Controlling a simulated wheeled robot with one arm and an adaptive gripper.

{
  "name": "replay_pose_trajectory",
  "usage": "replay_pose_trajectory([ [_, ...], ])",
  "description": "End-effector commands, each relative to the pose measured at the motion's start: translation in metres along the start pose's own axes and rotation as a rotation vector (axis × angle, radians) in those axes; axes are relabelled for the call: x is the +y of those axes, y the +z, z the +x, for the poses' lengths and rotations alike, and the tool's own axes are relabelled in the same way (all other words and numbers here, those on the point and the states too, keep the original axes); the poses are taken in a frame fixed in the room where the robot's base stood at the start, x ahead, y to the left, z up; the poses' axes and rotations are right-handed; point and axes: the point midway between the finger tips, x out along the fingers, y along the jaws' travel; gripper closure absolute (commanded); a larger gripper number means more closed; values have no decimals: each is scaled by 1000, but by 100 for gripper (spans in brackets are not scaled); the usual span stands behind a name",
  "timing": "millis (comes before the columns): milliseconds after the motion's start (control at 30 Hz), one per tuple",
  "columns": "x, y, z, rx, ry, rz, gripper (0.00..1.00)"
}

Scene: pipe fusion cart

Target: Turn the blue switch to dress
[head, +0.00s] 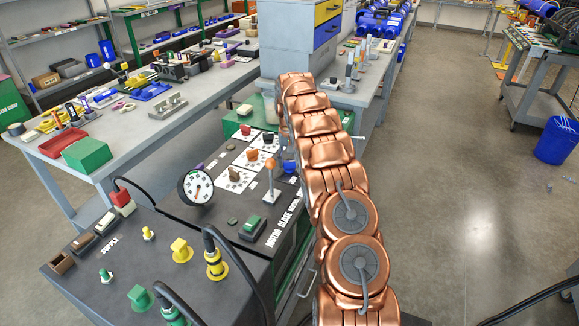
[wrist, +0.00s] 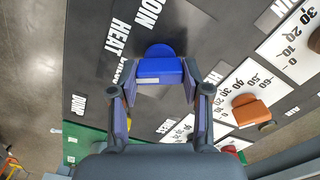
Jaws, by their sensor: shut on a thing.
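The blue switch (wrist: 163,66) is a rounded knob on the dark panel, in the upper middle of the wrist view. It also shows in the head view (head: 290,167), just left of my arm. My gripper (wrist: 160,76) is shut on the switch, with one finger on each side of it. A pale strip shows on the knob's near face. A smaller label by the left finger is partly covered.
An orange knob (wrist: 250,110) on a white dial plate is right of the switch. An orange-topped lever (head: 270,178), a round gauge (head: 196,187) and a green button (head: 252,226) stand on the cart.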

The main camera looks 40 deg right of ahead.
Motion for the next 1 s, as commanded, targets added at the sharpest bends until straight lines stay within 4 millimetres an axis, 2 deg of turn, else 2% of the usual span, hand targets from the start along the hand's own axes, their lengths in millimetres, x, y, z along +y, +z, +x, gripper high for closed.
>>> replay_pose_trajectory([
  [200,-1,0,2,2,-1,-169,87],
  [500,0,0,1,-2,-1,-317,87],
  [1000,0,0,0,-2,-1,-368,87],
])
